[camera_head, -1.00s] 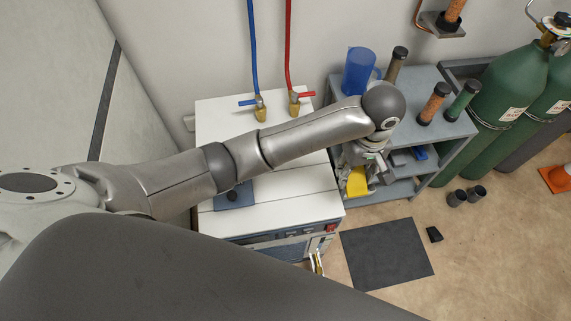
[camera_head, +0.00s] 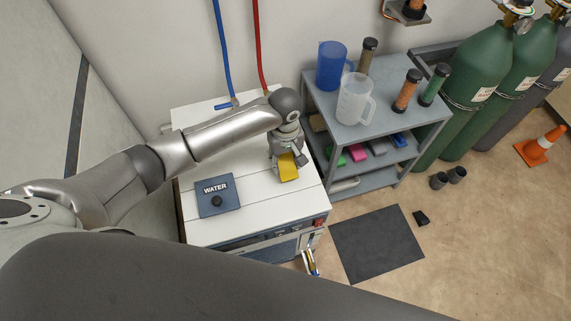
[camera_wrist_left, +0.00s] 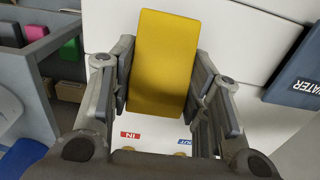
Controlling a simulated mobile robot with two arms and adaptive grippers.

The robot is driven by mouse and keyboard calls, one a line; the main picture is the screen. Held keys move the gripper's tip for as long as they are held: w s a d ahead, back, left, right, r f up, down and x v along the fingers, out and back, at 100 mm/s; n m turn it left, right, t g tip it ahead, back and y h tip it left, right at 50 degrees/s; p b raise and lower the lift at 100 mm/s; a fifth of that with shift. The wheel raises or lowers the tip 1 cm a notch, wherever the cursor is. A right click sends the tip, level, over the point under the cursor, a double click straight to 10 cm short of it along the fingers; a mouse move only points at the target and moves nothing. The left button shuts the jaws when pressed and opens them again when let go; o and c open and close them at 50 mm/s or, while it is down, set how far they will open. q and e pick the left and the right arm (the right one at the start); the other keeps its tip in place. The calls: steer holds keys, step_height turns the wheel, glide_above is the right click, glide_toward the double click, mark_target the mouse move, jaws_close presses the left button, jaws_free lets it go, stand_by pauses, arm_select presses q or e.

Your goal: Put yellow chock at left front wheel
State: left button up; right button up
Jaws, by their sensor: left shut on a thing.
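The yellow chock (camera_head: 287,167) is in my left gripper (camera_head: 286,152), above the right part of the white machine's top in the head view. In the left wrist view the chock (camera_wrist_left: 165,62) sits between both fingers of the left gripper (camera_wrist_left: 163,85), which is shut on it. The white machine (camera_head: 245,215) has a blue WATER panel (camera_head: 217,196) on top. Its wheels do not show. My right gripper is not in view.
A grey cart (camera_head: 345,132) with jugs and tubes stands right of the machine. A dark mat (camera_head: 377,243) and a small black block (camera_head: 421,218) lie on the floor. Green gas cylinders (camera_head: 462,90) and an orange cone (camera_head: 540,146) are farther right.

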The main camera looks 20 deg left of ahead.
mark_target(286, 166)
arm_select(q)
steer(key=shift+f, duration=1.45)
steer(key=shift+f, duration=0.15)
steer(key=o, duration=1.1)
